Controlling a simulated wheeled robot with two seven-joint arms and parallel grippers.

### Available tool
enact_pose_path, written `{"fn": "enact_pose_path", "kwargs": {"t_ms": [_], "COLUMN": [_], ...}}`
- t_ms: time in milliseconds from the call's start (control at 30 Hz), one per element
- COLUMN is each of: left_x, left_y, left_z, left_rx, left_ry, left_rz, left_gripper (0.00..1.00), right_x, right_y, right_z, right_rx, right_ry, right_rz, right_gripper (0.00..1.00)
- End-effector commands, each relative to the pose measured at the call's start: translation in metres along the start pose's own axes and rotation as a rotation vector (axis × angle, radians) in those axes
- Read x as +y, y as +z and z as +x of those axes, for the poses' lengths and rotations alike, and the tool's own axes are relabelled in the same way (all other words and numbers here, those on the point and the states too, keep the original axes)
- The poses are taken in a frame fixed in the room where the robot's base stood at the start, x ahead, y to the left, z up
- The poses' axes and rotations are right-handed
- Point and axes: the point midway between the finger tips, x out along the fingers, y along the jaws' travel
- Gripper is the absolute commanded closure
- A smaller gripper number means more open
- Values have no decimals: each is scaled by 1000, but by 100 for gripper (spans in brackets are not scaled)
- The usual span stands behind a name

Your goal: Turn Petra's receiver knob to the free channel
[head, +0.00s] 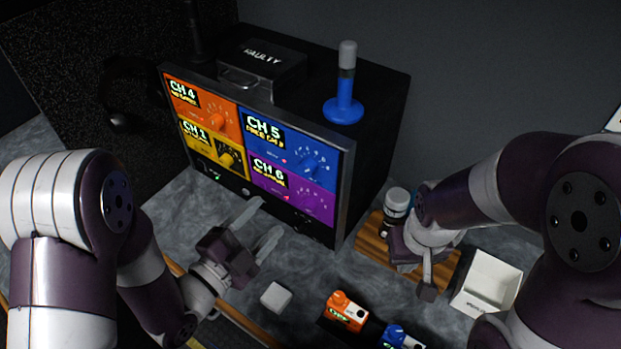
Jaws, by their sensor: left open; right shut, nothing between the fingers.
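The receiver rack (343,190) stands at the back with four coloured panels. The names under the channel numbers are too small to read surely, so I cannot tell which is Petra's. My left gripper (262,219) is open and empty, in front of the rack below the panels, apart from the knobs. My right gripper (427,287) is shut and empty over a wooden board (373,239).
A blue-based microphone-like stand (344,105) and a black case marked FAULTY (263,62) sit on the rack. A white-capped bottle (397,203) stands by my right gripper. A white box (487,284), white block (276,297), orange pack (347,311) and blue pack (396,337) lie in front.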

Motion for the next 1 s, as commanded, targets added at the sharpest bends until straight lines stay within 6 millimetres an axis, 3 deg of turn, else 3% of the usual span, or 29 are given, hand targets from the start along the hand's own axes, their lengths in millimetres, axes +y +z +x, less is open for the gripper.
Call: {"fn": "enact_pose_path", "kwargs": {"t_ms": [167,400,533,700,967,1000], "left_x": [-4,-6,-6,-4,-3,-3], "left_y": [-4,-4,-2,-1,0,0], "left_z": [24,87,111,125,127,127], "left_rx": [10,6,3,2,1,1], "left_ry": [-6,-8,-10,-10,-10,-10], "left_rz": [33,32,30,30,30,30], "left_gripper": [39,39,39,39,39,49], "right_x": [0,0,0,0,0,0], "right_y": [-1,-4,-4,-5,-5,-5], "right_z": [-10,-32,-38,-40,-40,-40], "right_rx": [0,0,0,0,0,0], "right_ry": [0,0,0,0,0,0], "right_rz": [0,0,0,0,0,0], "right_gripper": [100,100,100,100,100,100]}}
